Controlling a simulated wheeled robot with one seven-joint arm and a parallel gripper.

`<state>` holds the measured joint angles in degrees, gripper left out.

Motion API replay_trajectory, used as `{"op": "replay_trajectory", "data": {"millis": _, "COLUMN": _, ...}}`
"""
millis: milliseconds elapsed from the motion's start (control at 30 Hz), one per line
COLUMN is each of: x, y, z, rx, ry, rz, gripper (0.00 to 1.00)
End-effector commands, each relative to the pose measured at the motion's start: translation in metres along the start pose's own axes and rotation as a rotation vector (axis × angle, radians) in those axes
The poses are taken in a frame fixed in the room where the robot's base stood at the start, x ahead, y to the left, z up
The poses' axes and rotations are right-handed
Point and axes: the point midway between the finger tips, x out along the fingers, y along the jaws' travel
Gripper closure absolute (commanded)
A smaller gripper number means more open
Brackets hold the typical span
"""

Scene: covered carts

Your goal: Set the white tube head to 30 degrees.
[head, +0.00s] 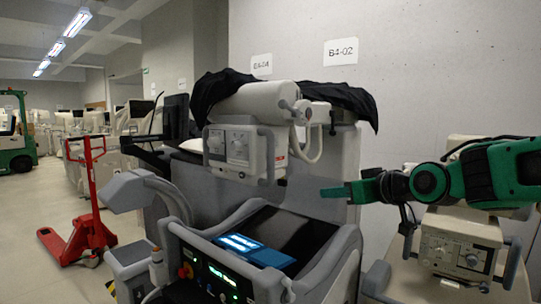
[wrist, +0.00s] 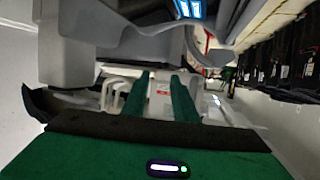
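A pale part with a red mark, probably the tube head (wrist: 162,92), shows beyond and between the fingers.
A black cover (head: 345,93) drapes over the middle cart's top. A lit screen (head: 240,243) and grey rails lie below the tube head. Another similar white unit (head: 455,245) stands below my arm at right. A red pallet jack (head: 90,205) stands on open floor at left.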

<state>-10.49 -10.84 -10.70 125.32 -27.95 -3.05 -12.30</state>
Motion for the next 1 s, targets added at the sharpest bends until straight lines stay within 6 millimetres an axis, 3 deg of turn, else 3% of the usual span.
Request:
{"op": "replay_trajectory", "data": {"millis": 33, "x": 0.012, "y": -0.022, "z": -0.026, "rx": -0.024, "ry": 0.076, "rz": -0.051, "gripper": 0.74}}
{"op": "replay_trajectory", "data": {"millis": 100, "x": 0.021, "y": -0.046, "z": -0.055, "rx": -0.043, "ry": 0.168, "rz": -0.107, "gripper": 0.74}}
{"op": "replay_trajectory", "data": {"millis": 233, "x": 0.026, "y": -0.075, "z": -0.089, "rx": -0.058, "ry": 0.278, "rz": -0.168, "gripper": 0.74}}
{"op": "replay_trajectory", "data": {"millis": 467, "x": 0.040, "y": -0.089, "z": -0.105, "rx": -0.062, "ry": 0.317, "rz": -0.192, "gripper": 0.74}}
{"op": "replay_trajectory", "data": {"millis": 1000, "x": 0.118, "y": -0.104, "z": -0.130, "rx": -0.061, "ry": 0.315, "rz": -0.189, "gripper": 0.74}}
